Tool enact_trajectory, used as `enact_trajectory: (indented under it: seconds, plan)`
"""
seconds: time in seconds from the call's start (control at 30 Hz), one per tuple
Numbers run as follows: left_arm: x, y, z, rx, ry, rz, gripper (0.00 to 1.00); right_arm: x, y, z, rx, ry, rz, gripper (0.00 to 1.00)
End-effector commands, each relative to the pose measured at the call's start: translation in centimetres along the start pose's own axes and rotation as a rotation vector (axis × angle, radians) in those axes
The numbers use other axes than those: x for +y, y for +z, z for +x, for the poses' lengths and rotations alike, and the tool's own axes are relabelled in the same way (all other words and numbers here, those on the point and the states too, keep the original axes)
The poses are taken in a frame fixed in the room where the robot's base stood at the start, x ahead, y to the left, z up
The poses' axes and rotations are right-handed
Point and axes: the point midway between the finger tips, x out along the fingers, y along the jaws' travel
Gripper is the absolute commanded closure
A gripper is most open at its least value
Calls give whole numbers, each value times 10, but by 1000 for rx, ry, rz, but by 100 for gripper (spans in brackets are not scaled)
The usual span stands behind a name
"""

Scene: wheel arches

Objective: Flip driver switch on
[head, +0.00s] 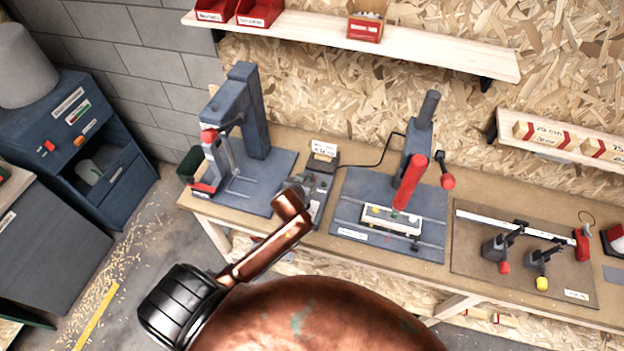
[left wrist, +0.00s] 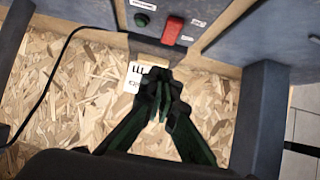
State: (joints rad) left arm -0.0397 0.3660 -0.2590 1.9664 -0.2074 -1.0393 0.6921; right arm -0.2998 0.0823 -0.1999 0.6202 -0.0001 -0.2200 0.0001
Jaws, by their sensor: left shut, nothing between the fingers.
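A red switch (left wrist: 172,30) sits on a dark blue-grey panel at the top of the left wrist view. A round green button (left wrist: 143,19) is to its left; the small labels are too blurred to read surely. My left gripper (left wrist: 165,82) is shut and empty, its tips below the red switch in that view, with a visible gap. In the head view my left gripper (head: 305,186) is over the small control box (head: 318,200) and partly hides it. I cannot make out the switch there. My right gripper is not in view.
A grey press (head: 255,110) stands left of the box. A driver station with a red handle (head: 410,183) stands right of it on the workbench (head: 290,145). A white label card (left wrist: 140,78) is by the fingertips. Clamps (head: 497,247) occupy the bench's right.

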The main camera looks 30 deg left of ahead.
Motion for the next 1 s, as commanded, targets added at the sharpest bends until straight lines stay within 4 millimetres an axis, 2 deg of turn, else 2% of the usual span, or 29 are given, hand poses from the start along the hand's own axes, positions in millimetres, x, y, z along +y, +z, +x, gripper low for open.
enact_trajectory:
  seconds: [0.17, 0.33, 0.53, 1.0]
  plan:
    - [-1, -1, 35, -1, -2, 2, 100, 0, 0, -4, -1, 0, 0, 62]
    - [-1, 19, 51, -2, -1, 0, 100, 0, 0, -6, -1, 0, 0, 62]
    - [0, 28, 60, -1, 0, 0, 100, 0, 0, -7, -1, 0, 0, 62]
    - [1, 30, 66, -1, 1, -4, 100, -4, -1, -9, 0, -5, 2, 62]
